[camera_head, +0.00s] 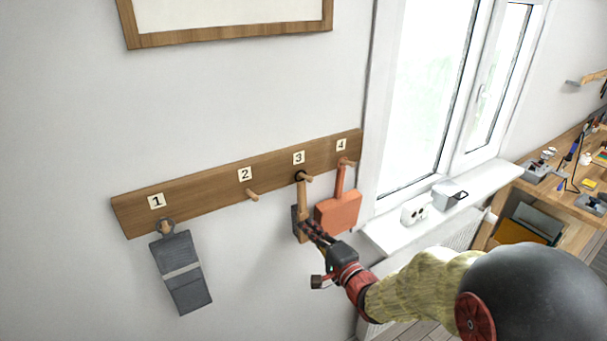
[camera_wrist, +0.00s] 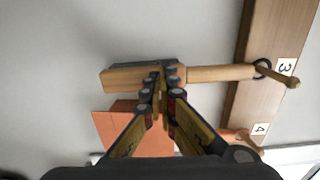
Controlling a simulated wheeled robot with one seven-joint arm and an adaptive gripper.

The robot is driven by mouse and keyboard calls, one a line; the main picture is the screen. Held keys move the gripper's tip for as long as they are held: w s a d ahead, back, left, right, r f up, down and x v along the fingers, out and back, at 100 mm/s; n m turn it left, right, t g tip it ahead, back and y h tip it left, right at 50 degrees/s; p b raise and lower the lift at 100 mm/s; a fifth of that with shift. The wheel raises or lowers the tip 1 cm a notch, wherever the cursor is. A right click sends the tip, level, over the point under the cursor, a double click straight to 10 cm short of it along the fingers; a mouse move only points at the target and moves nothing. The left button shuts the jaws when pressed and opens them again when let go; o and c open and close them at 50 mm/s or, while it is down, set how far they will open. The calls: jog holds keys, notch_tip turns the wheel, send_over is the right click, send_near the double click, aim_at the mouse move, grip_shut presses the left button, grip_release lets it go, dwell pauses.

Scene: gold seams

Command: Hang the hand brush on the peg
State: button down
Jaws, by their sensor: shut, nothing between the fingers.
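The hand brush (camera_head: 303,197) has a light wooden handle and a dark bristle head. It hangs handle-up under peg 3, and its dark loop (camera_wrist: 262,68) appears to be around the peg (camera_wrist: 289,81). The wrist view shows the brush handle (camera_wrist: 220,74) sideways. My gripper (camera_head: 304,228) is at the brush's head, with its fingertips (camera_wrist: 163,73) together and nothing between them. The fingers cover part of the head; whether they touch it I cannot tell. The wooden peg rail (camera_head: 210,192) is on the wall, with pegs numbered 1 to 4.
An orange dustpan (camera_head: 338,211) hangs from peg 4, close beside the brush. A grey item (camera_head: 180,270) with a pale band hangs from peg 1. Peg 2 (camera_head: 252,195) is empty. A windowsill (camera_head: 400,237) with small objects and a workbench (camera_head: 563,200) are on the right.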

jog(key=shift+p+v, duration=0.4)
jog(key=shift+v, duration=1.9)
dwell(2.1)
jog(key=shift+p+v, duration=0.65)
jog(key=shift+v, duration=2.3)
